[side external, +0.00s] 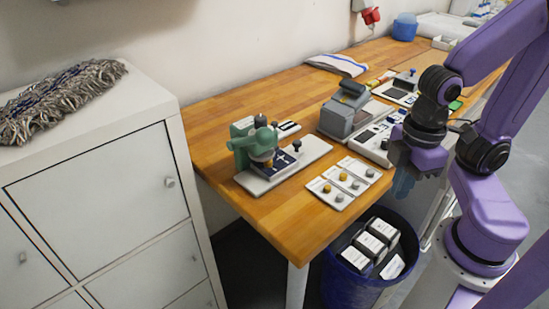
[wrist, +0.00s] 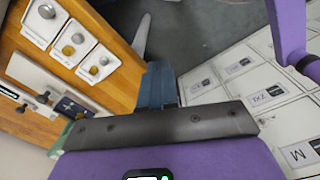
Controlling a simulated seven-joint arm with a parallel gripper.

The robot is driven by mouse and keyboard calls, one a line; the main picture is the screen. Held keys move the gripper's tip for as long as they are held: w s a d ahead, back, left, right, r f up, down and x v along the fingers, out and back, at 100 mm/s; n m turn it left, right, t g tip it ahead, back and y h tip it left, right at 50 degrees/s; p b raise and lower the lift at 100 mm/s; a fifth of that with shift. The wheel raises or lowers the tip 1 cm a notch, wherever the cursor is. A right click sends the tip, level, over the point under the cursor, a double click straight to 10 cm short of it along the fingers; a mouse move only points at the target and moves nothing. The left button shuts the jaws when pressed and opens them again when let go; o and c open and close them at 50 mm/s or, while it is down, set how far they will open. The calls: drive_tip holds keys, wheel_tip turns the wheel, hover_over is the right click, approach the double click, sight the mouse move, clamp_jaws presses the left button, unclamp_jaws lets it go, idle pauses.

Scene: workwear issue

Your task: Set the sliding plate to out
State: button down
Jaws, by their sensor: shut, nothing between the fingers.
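The green press (side external: 250,147) stands on a white base (side external: 318,148) near the table's front left corner. A dark blue sliding plate (side external: 286,162) with a black knob (side external: 297,146) lies low beside the press head. The plate (wrist: 72,108) also shows at the left of the wrist view, partly cut off by my gripper's body. Whether it is in or out I cannot tell. My gripper (side external: 403,187) hangs past the table's right edge, well apart from the press. Its bluish fingers (wrist: 158,84) are shut and empty.
White trays (wrist: 75,40) with gold and silver round pieces lie between press and table edge. A grey machine (side external: 345,113) stands behind them. A blue bin (side external: 350,287) with boxes is on the floor below. A white cabinet (side external: 100,170) with a mop head stands left.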

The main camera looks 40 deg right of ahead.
drive_tip(key=c, duration=1.1)
unclamp_jaws()
drive_tip(key=shift+w+a, duration=0.1)
drive_tip(key=shift+w, duration=0.05)
drive_tip(key=shift+c, duration=0.2)
drive_tip(key=shift+o, duration=1.4)
drive_tip(key=w+a+r+m, duration=0.1)
drive_tip(key=w+a+r, duration=0.1)
drive_tip(key=w, duration=0.6)
drive_tip(key=shift+a+r, duration=0.25)
drive_tip(key=shift+r, duration=0.15)
wheel_tip(320, 180, up, 4)
drive_tip(key=m, duration=0.3)
hover_over(297, 141)
wheel_tip(297, 141, down, 17)
drive_tip(key=shift+r, duration=0.1)
